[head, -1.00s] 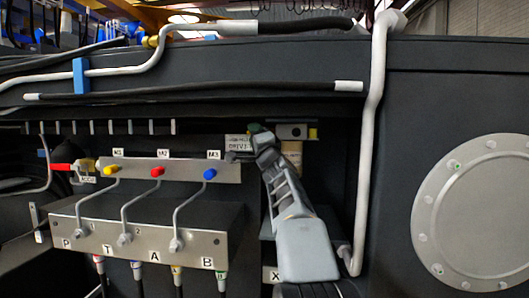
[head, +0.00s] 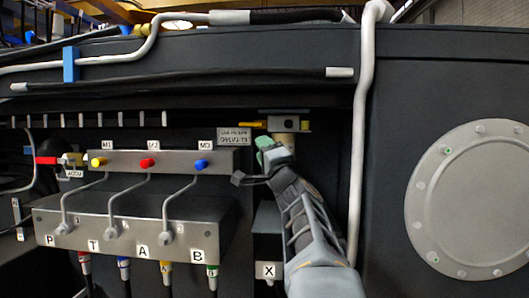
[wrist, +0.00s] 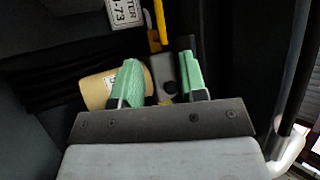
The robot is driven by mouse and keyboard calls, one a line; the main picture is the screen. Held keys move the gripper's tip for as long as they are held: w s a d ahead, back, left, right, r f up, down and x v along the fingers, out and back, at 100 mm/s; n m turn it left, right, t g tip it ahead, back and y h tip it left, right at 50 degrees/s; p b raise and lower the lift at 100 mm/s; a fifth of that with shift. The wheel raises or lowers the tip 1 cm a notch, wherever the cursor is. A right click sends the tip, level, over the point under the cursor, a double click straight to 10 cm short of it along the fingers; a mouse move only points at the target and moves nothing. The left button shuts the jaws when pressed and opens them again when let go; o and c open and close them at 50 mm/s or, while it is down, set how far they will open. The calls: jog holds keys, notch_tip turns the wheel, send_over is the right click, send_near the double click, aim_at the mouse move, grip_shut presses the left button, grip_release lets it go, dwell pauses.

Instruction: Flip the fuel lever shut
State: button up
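A yellow lever (head: 252,124) sticks out to the left of a grey valve block (head: 283,124) under the ledge in the head view; I take it as the fuel lever. A tan cylinder hangs below the block. My gripper (head: 268,152) is just below the lever, its green fingertips pointing up, with a gap between it and the lever in the picture. In the wrist view, my gripper (wrist: 159,68) has its two green fingers apart, with nothing clasped. The grey block (wrist: 165,75) shows between them, and the yellow lever (wrist: 159,22) extends toward the top.
A white label (head: 234,136) is left of the lever. The manifold (head: 140,228) with yellow, red and blue knobs stands further left. A red-handled lever (head: 48,161) is at far left. A thick grey pipe (head: 363,130) runs down close on the right of my arm.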

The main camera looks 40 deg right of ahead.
dwell(0.4)
jog(key=a+f+n+g+y+p, duration=0.5)
jog(key=a+f+n+g, duration=0.15)
jog(key=a, duration=0.45)
jog(key=a+f+n+g+y+p, duration=0.5)
jog(key=a+f, duration=0.3)
jog(key=a, duration=0.4)
jog(key=s+a+f+n+g+h+p, duration=0.1)
jog(key=s+f+n+g+h+p, duration=0.4)
jog(key=s+f, duration=0.8)
jog(key=s+g+p, duration=0.1)
jog(key=s+g, duration=0.1)
jog(key=g, duration=0.1)
jog(key=shift+a+f, duration=0.15)
jog(key=shift+g, duration=0.25)
